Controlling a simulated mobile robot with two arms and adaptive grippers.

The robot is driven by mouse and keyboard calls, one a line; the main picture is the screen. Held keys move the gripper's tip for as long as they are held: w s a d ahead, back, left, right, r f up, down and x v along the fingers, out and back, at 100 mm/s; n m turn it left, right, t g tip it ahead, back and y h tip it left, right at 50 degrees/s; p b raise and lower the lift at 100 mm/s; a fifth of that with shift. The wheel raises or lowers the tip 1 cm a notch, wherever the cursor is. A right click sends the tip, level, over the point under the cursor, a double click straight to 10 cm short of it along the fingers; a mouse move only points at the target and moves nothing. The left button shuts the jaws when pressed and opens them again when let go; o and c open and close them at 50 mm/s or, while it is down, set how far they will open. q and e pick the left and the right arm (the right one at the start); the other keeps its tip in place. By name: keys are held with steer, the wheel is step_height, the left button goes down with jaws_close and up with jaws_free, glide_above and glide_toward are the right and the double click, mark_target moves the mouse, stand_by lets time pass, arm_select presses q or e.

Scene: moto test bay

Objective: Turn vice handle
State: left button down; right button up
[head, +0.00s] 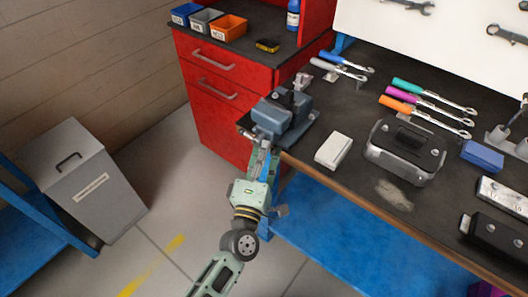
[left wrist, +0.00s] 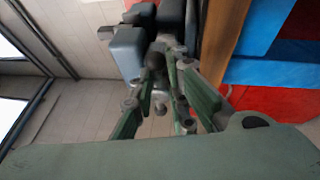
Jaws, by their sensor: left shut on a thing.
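The blue-grey bench vice (head: 282,113) is mounted at the front left corner of the dark workbench. Its handle (head: 247,137) shows only in part at the front of the vice, in front of the bench edge. My left gripper (head: 262,150) reaches up to the front of the vice and is shut on the handle. In the left wrist view the gripper's green fingers (left wrist: 160,85) close around the dark handle end, with the vice body (left wrist: 129,50) just beyond. The contact itself is partly hidden by the fingers. My right gripper is not in view.
The red drawer cabinet (head: 205,102) stands behind and left of the vice. A white box (head: 333,151) and a grey metal case (head: 399,165) lie on the bench right of the vice. A grey bin (head: 97,190) stands on the floor at left.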

arm_select(q)
steer(key=c, duration=1.8)
jaws_free()
steer(key=shift+w+d+r, duration=0.2)
steer(key=shift+r, duration=0.2)
steer(key=shift+f, duration=0.15)
steer(key=v, duration=1.2)
steer(key=shift+f, duration=0.1)
